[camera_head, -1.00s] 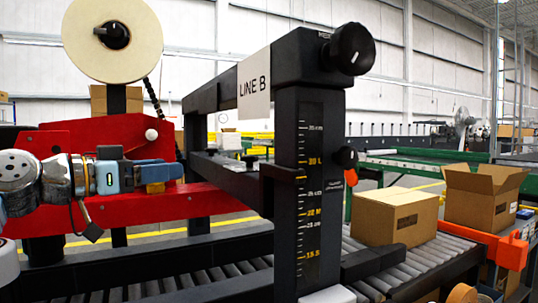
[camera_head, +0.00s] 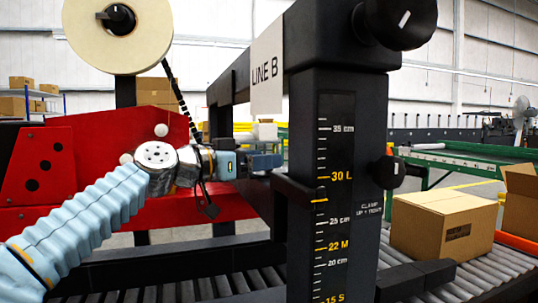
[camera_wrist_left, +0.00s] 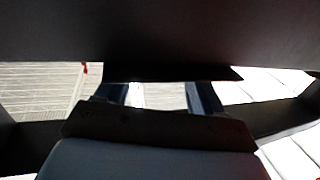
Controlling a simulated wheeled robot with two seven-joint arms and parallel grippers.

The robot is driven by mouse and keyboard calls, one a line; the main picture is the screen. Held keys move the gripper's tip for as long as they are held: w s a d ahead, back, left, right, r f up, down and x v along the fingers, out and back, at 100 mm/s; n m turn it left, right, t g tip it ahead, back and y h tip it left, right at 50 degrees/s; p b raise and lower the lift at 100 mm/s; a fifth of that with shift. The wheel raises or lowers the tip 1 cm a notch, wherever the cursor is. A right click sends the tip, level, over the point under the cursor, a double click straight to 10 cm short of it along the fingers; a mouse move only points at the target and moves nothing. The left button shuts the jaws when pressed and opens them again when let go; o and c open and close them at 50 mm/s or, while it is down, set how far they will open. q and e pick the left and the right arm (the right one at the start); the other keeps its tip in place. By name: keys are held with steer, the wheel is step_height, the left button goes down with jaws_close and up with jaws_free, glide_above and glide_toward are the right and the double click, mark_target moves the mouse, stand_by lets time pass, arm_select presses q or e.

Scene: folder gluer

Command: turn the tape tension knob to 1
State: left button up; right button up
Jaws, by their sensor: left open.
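No knob in view carries a readable tape tension label. A black hub knob (camera_head: 118,19) sits at the centre of the cream tape roll (camera_head: 80,40) at the upper left. A large black knob (camera_head: 400,22) with a white mark is at the top of the dark column. A smaller black knob (camera_head: 387,173) with a white mark is lower on its right side. My left gripper (camera_head: 274,162) points right, left of the column, below the tape roll and apart from these knobs. In the left wrist view its open fingers (camera_wrist_left: 156,95) hold nothing visible, with a dark beam across the top.
The dark column (camera_head: 335,110) with a height scale stands close in front. A LINE B sign (camera_head: 267,75) hangs beside it. A red panel (camera_head: 95,150) is behind my left arm. A roller conveyor (camera_head: 490,272) carries a cardboard box (camera_head: 441,225) at the right.

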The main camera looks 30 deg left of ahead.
arm_select(q)
steer(key=shift+x, duration=1.25)
steer(key=c, duration=1)
steer(key=shift+a+f+n+t+y+b, duration=0.15)
steer(key=shift+n+t+y+b, duration=0.25)
steer(key=shift+n+y+b, duration=0.6)
steer(key=shift+n+y, duration=0.4)
steer(key=shift+y, duration=0.7)
steer(key=shift+n+t+y, duration=0.4)
steer(key=shift+n+y, duration=0.4)
steer(key=shift+y, duration=0.4)
steer(key=shift+n+y+b, duration=0.4)
steer(key=shift+n+y, duration=0.2)
steer(key=shift+y, duration=0.7)
